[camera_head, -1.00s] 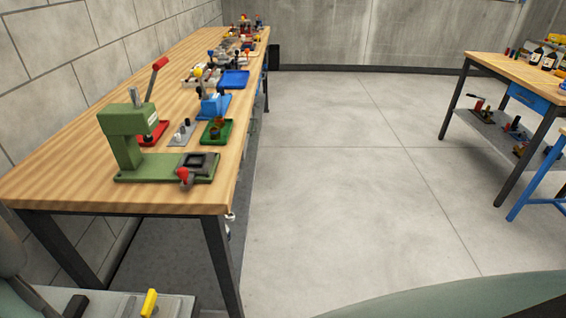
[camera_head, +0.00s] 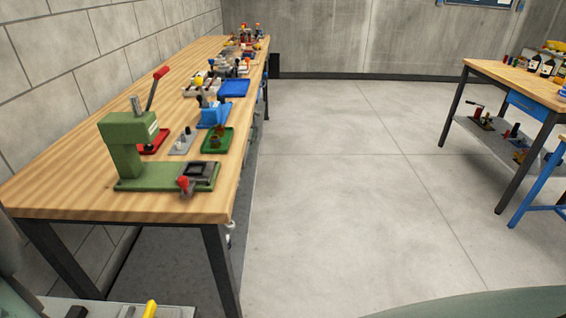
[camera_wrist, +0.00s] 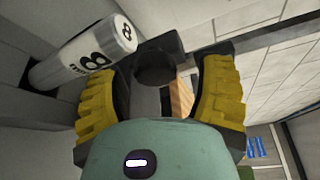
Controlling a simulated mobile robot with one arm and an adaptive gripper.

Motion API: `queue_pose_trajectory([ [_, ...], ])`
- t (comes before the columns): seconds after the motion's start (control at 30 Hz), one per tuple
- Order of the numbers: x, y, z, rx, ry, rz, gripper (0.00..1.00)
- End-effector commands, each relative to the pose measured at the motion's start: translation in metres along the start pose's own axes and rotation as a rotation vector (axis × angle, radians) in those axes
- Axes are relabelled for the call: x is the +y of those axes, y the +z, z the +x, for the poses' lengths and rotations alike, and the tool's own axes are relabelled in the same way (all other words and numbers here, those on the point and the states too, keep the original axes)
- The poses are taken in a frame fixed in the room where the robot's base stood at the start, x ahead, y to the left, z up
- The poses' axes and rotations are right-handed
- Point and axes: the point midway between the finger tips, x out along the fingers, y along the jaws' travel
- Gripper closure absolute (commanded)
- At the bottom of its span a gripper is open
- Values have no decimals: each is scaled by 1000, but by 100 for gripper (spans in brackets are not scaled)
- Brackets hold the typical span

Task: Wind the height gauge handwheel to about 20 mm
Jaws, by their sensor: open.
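I cannot pick out a height gauge or its handwheel for certain in either view. The wooden workbench (camera_head: 75,190) runs away along the left wall in the head view, with several tools on it. A green press (camera_head: 127,150) with a red-tipped lever stands at its near end. My gripper (camera_wrist: 160,85) shows in the wrist view with its two yellow-padded fingers apart and nothing held between them. A strip of wood shows beyond the fingers. In the head view the gripper is not clearly seen.
Open concrete floor (camera_head: 330,210) lies right of the bench. A second wooden table (camera_head: 515,80) with bottles and a lower shelf stands at the right. A blue tray (camera_head: 234,88) and a green tray (camera_head: 218,139) sit on the bench. A white cylinder marked 8 (camera_wrist: 85,55) is near my gripper.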

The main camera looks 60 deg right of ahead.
Motion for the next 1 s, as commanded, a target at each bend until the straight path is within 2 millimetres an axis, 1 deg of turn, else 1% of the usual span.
queue_pose_trajectory([
  [0.03, 3, 5, -8, -13, 9, 6, 25],
  [0.2, 5, 6, -28, -17, 15, 7, 25],
  [0.4, 4, 6, -42, -17, 13, 4, 25],
  [0.53, 5, 6, -46, -16, 15, 3, 25],
  [0.77, 5, 5, -46, -16, 15, 3, 25],
  [0.8, 5, 6, -46, -16, 15, 3, 31],
  [0.87, 4, 6, -46, -16, 15, 3, 27],
  [1.0, -5, 8, -47, -16, 14, 4, 27],
])
